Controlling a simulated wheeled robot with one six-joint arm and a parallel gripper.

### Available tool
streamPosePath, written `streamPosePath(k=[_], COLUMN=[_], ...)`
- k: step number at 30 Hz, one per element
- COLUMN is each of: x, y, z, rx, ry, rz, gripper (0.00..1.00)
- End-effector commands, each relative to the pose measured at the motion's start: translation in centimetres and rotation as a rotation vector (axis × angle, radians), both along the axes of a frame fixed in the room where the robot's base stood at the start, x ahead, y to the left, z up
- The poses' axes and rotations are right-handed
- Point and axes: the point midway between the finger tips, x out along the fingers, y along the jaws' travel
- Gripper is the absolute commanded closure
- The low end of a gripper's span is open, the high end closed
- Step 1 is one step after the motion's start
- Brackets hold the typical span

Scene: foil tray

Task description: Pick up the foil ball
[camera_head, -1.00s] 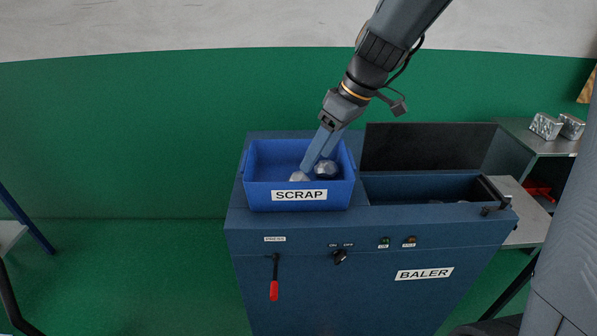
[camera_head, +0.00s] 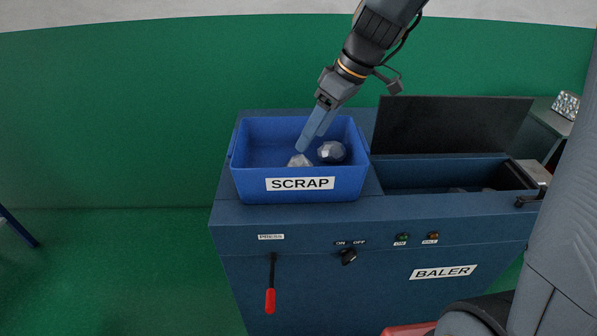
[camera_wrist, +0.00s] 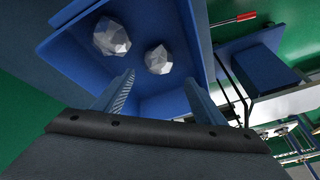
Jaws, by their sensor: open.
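Two crumpled silver foil balls lie in the blue SCRAP bin (camera_head: 240,165). In the head view, one ball (camera_head: 300,160) is near the front wall, its lower part hidden by that wall. The other ball (camera_head: 331,152) is to its right. My gripper (camera_head: 304,147) points down into the bin, its tips just above the front ball in the picture. In the wrist view, one ball (camera_wrist: 158,60) shows just beyond the gap between my open, empty fingers (camera_wrist: 160,80). The other ball (camera_wrist: 111,37) lies beyond the left finger. Neither ball is held.
The bin stands on the left of the blue baler (camera_head: 300,265). An open dark lid (camera_head: 450,125) rises behind the baler's chamber (camera_head: 440,178) on the right. The bin walls surround my fingers. A red-handled press lever (camera_head: 270,300) hangs on the front.

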Motion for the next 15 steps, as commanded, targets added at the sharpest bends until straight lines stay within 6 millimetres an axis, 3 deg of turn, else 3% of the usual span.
streamPosePath(k=[15], x=[0.5], y=[1.5], z=[-4.1], rx=[0.000], ry=[0.003], rz=[0.002], gripper=[0.35])
